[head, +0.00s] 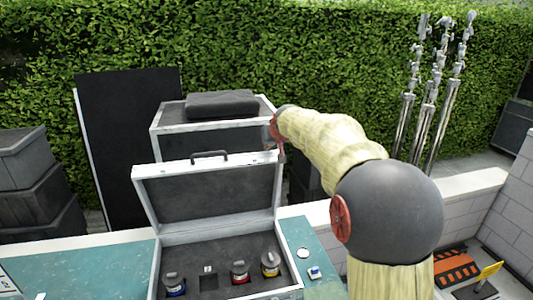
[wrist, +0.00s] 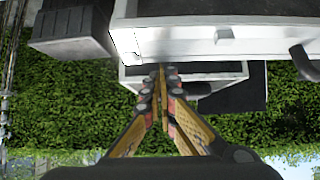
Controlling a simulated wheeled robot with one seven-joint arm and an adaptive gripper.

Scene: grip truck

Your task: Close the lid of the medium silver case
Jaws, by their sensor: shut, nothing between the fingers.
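The medium silver case (head: 222,238) stands open on the teal surface. Its lid (head: 208,190) is raised and leans back a little, with a black handle (head: 209,154) at the middle of its top edge. My gripper (head: 281,156) is at the lid's top right corner; its fingertips are partly hidden there. In the wrist view the shut, empty fingers (wrist: 161,70) point towards the lid's silver edge (wrist: 215,38), and the handle (wrist: 303,62) shows at the right. I cannot tell whether the fingers touch the lid.
Several small bottles (head: 240,272) sit in the case's dark insert. Behind the lid stands another silver-edged case (head: 213,138) with a dark pad (head: 221,103) on top. Dark boxes (head: 36,185) stack at the left. Metal stands (head: 430,90) rise at the right before a hedge.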

